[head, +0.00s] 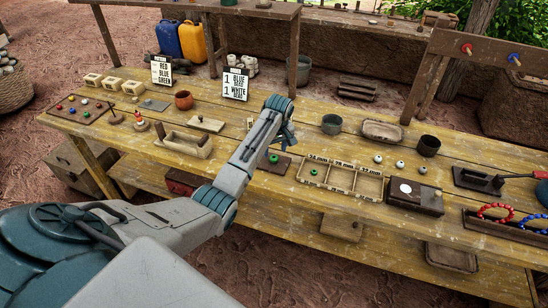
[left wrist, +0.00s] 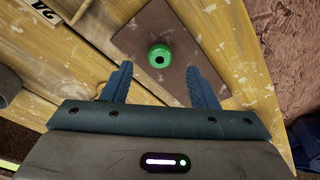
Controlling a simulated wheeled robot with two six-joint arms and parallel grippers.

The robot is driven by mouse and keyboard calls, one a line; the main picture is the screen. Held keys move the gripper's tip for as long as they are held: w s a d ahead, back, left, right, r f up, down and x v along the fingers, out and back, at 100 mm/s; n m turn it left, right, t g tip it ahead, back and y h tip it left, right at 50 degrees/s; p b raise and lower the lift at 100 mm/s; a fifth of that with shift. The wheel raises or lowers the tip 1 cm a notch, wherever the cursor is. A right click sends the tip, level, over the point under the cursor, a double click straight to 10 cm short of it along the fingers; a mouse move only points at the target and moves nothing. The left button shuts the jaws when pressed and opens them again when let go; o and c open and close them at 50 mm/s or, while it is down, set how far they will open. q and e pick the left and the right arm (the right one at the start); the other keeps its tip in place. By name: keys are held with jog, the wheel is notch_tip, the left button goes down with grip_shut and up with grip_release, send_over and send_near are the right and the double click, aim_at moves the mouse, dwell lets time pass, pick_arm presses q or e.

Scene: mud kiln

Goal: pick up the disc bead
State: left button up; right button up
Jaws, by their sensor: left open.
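A green disc bead (left wrist: 160,56) with a dark hole lies on a brown square mat (left wrist: 178,27). In the head view the bead (head: 273,158) shows on the mat (head: 284,164), just below my left gripper (head: 284,141). In the left wrist view my left gripper (left wrist: 160,69) is open, with a finger to either side of the bead's near side. The bead is not gripped, and the gap in height between fingertips and bead is hard to tell. My right gripper is not in view.
A wooden tray with labelled compartments (head: 341,178) stands right of the mat and holds another green bead (head: 314,172). Several pale beads (head: 400,165) lie farther right. A wooden trough (head: 185,144) and a sign (head: 235,84) stand to the left and behind.

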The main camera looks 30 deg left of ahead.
aim_at(274, 159)
pick_arm(q)
jog(key=shift+w+a+f+p, duration=0.1)
jog(key=shift+a+f+p, duration=0.1)
jog(key=shift+f, duration=0.75)
jog(key=shift+w+a+f+p, duration=0.1)
jog(key=shift+f+p, duration=0.1)
jog(key=shift+f, duration=0.75)
jog(key=shift+d, duration=0.1)
jog(key=c, duration=1)
jog(key=shift+c, duration=0.2)
jog(key=shift+r+b, duration=0.3)
jog(key=shift+r, duration=0.15)
notch_tip(274, 159, up, 2)
jog(key=shift+r+b, duration=0.2)
jog(key=shift+b, duration=0.45)
jog(key=s+d+r+b, duration=0.1)
jog(key=s+d+b, duration=0.1)
jog(key=s+d, duration=0.9)
jog(key=shift+s+r, duration=0.4)
jog(key=shift+s, duration=0.05)
